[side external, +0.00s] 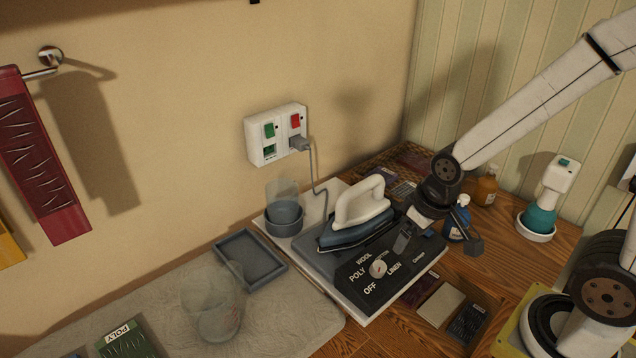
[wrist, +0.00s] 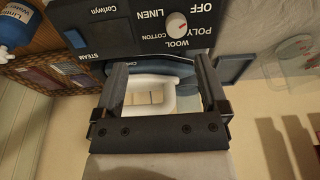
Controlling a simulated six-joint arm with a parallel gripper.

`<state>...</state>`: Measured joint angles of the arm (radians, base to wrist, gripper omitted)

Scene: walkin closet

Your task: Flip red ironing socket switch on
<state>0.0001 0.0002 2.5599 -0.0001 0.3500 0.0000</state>
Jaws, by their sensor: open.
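The white double socket (side external: 277,135) is on the wall at the back. Its red switch (side external: 295,120) is on the right half, and a green switch (side external: 269,130) is on the left half. A grey plug (side external: 298,143) sits below the red switch, with a cord running down to the iron. Whether the red switch is on or off is too small to tell. My gripper (side external: 438,242) is above the right side of the ironing station, well to the right of and below the socket. In the wrist view my gripper (wrist: 162,85) is open and empty, with the iron's white handle (wrist: 150,92) behind the fingers.
The iron (side external: 352,225) stands on a station with a temperature dial (side external: 378,268). A clear container (side external: 284,208) stands below the socket. A grey tray (side external: 250,258) and a jug (side external: 215,305) are at left. A blue bottle (side external: 457,220) is near my gripper. The wall around the socket is clear.

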